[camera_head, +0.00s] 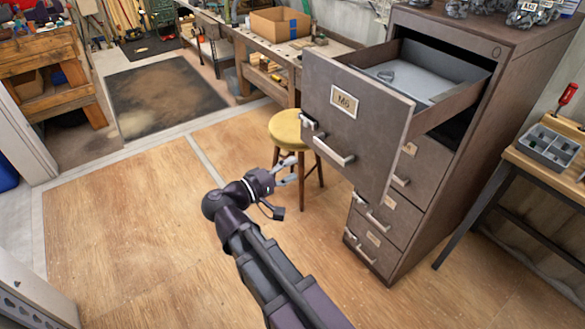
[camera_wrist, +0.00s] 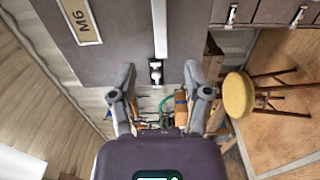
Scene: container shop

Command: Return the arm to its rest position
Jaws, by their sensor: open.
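My gripper (camera_head: 287,170) is open and empty, held above the wooden floor in front of the filing cabinet (camera_head: 440,190). In the wrist view my gripper (camera_wrist: 160,98) shows two spread fingers with nothing between them but background. The top drawer (camera_head: 322,118), labelled M6, is pulled out, with its handle (camera_head: 334,150) to the right of my gripper. The drawer front (camera_wrist: 118,35) also shows close by in the wrist view, with the end of its handle above the gap between my fingers.
A yellow stool (camera_head: 290,130) stands just behind my gripper. A workbench with a cardboard box (camera_head: 280,24) is at the back. A side table with a grey divided tray (camera_head: 549,146) stands at right. The floor (camera_head: 120,240) at left is clear.

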